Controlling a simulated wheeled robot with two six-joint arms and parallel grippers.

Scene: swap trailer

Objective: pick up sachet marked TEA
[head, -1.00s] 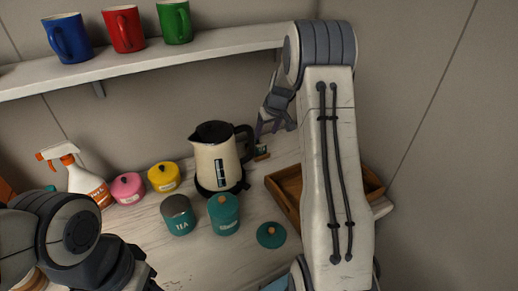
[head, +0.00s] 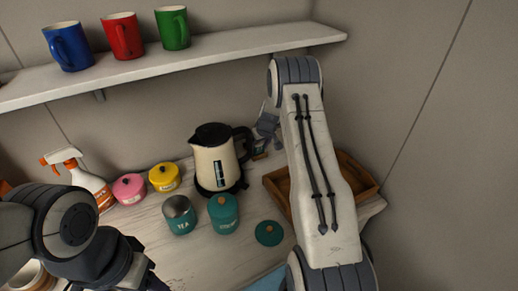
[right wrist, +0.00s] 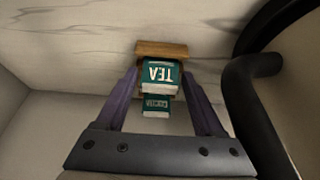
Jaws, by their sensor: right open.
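The sachet marked TEA (right wrist: 160,75) is teal and white and stands in a small wooden holder (right wrist: 162,48) in the right wrist view. A second teal sachet (right wrist: 156,103) is beside it, its lettering hard to read. My right gripper (right wrist: 160,76) is open, its two purple fingers to either side of the sachets, with nothing gripped. In the head view my right gripper (head: 267,138) is just right of the kettle, above the holder (head: 260,150), which is mostly hidden. My left gripper (head: 150,283) is only partly in view at the bottom edge.
The cream kettle (head: 216,166) stands close; its black handle (right wrist: 245,95) curves near my right finger. A wooden tray (head: 278,188) lies right of the holder. The open TEA canister (head: 180,216), a teal canister (head: 223,214) and a teal lid (head: 268,233) are in front. A shelf (head: 230,52) runs above.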

